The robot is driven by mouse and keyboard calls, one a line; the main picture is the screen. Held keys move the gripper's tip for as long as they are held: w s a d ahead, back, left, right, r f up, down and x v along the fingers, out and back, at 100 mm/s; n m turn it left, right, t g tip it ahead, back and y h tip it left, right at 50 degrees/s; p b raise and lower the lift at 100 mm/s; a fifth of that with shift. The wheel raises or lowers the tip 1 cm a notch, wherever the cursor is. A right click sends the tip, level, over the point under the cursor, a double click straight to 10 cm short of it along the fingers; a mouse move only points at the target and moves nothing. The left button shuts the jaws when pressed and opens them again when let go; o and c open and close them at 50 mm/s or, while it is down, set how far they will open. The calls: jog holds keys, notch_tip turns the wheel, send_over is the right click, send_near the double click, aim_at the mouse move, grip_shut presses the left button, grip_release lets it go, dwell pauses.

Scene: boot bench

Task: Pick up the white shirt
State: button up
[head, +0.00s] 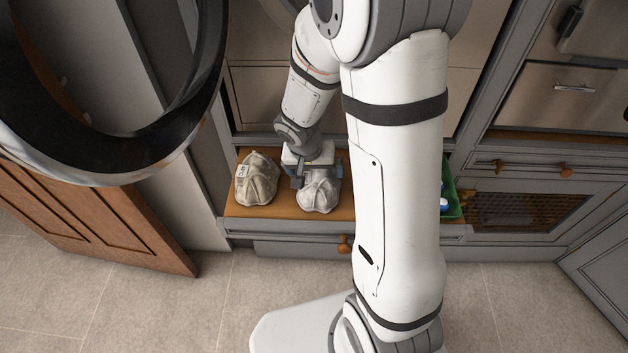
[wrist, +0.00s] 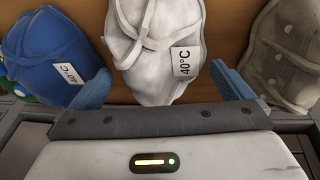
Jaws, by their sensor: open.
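The white shirt is a crumpled white bundle on the wooden bench top, in the middle of the head view (head: 320,193). In the wrist view the white shirt (wrist: 155,45) carries a "40°C" tag and lies ahead of and between my blue fingertips. My gripper (wrist: 166,88) is open, one finger on each side of the shirt's near end. In the head view my gripper (head: 306,172) is at the shirt's back edge, partly hiding it. I cannot tell whether a finger touches the cloth.
A beige bundle (head: 256,180) lies close left of the shirt; it shows at right in the wrist view (wrist: 285,55). A tagged blue bundle (wrist: 50,55) lies on the other side. A green container (head: 449,192) is partly hidden behind my arm. The bench top (head: 240,211) has little free room.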

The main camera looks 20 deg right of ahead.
aim_at(316, 175)
jog(key=shift+x, duration=1.55)
jog(key=shift+w, duration=0.1)
jog(key=shift+c, duration=0.2)
jog(key=c, duration=1)
